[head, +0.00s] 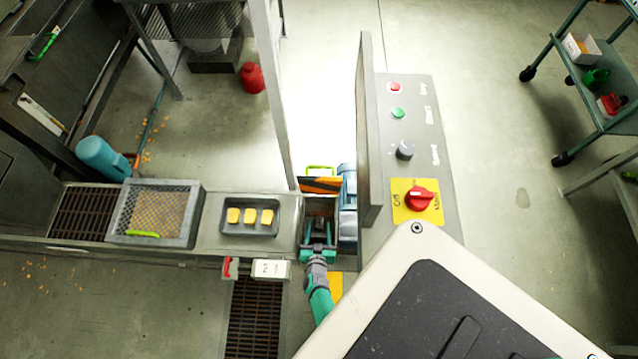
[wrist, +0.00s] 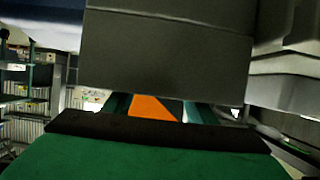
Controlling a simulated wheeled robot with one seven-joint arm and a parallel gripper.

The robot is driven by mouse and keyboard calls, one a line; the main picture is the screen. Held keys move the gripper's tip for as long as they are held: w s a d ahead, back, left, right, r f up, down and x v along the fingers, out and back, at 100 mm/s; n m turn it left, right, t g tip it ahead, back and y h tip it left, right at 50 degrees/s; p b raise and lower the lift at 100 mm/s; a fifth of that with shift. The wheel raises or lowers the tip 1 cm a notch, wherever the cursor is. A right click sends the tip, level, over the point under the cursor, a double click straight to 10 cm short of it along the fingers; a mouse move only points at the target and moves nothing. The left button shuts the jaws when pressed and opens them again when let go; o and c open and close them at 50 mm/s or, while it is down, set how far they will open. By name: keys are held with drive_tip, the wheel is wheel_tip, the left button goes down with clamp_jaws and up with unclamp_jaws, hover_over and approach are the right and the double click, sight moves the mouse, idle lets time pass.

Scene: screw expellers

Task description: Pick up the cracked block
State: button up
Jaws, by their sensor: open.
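Three small yellow blocks (head: 250,216) sit in a row in a dark grey tray (head: 242,232) on the bench, in the head view. They are too small to tell whether one is cracked. My gripper (head: 317,236) is to the right of the tray, low at a grey boxed opening beside the control panel. In the wrist view, the teal fingers of my gripper (wrist: 156,108) stand apart, partly hidden by a grey panel (wrist: 165,55). Orange shows between them, and I see no block there.
A mesh-covered frame (head: 157,212) stands left of the tray. The control panel (head: 425,150), with a red switch (head: 419,199), rises right of my gripper beside an upright plate (head: 368,130). Machine posts stand behind. A shelf cart (head: 590,90) is at the far right.

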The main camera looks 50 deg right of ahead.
drive_tip(key=shift+x, duration=1)
drive_tip(key=c, duration=1.2)
drive_tip(key=shift+s+r, duration=0.1)
drive_tip(key=shift+r, duration=0.05)
